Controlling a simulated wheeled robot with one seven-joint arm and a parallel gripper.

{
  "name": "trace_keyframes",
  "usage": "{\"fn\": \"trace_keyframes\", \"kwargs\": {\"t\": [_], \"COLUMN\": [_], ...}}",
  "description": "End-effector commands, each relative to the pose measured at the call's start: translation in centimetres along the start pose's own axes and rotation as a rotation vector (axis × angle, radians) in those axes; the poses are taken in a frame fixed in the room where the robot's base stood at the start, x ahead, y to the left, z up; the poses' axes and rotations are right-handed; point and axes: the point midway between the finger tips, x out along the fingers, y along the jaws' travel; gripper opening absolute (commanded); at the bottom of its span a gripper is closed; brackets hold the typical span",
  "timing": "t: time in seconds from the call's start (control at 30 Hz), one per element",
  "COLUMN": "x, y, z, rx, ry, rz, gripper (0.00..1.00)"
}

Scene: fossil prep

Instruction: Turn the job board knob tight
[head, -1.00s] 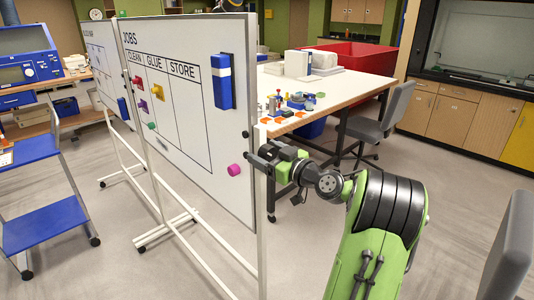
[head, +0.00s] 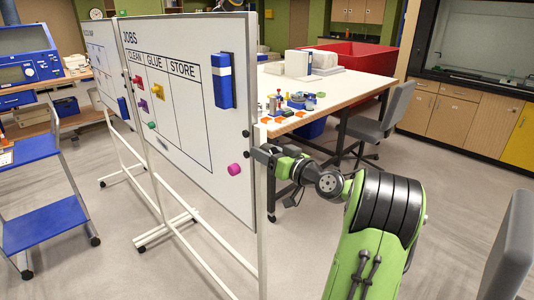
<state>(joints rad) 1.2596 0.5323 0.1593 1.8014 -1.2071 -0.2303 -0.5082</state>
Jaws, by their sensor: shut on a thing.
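The white job board (head: 200,215), headed JOBS with CLEAN, GLUE and STORE columns, stands upright on a white wheeled frame in the head view. My gripper (head: 260,154) is at the board's right edge, by the frame's upright post. It is shut on the job board knob at that edge. The knob itself is hidden by the gripper, so how tight it sits cannot be seen. A small dark fitting (head: 245,133) shows on the board's edge just above.
A magenta magnet (head: 234,169) and a blue eraser (head: 222,81) are on the board close to my gripper. A white-topped table (head: 340,103) with small items and a grey chair (head: 388,112) stand behind my arm.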

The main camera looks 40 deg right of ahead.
Motion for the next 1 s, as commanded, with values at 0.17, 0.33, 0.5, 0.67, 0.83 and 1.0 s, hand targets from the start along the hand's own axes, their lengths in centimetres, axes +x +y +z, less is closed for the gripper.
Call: {"fn": "trace_keyframes", "kwargs": {"t": [0.17,0.33,0.5,0.67,0.83,1.0], "x": [0.0,0.0,0.0,-1.1,-5.5,-10.2], "y": [0.1,0.0,0.0,0.1,0.3,0.3], "z": [0.2,0.1,0.1,0.1,0.2,0.2], "rx": [0.000,-0.001,-0.002,-0.002,-0.002,-0.001], "ry": [-0.004,-0.003,-0.002,-0.002,-0.001,0.001], "rz": [0.001,0.001,0.000,0.002,0.009,0.009], "gripper": [0.56,0.74,0.74,0.74,0.74,0.74]}}
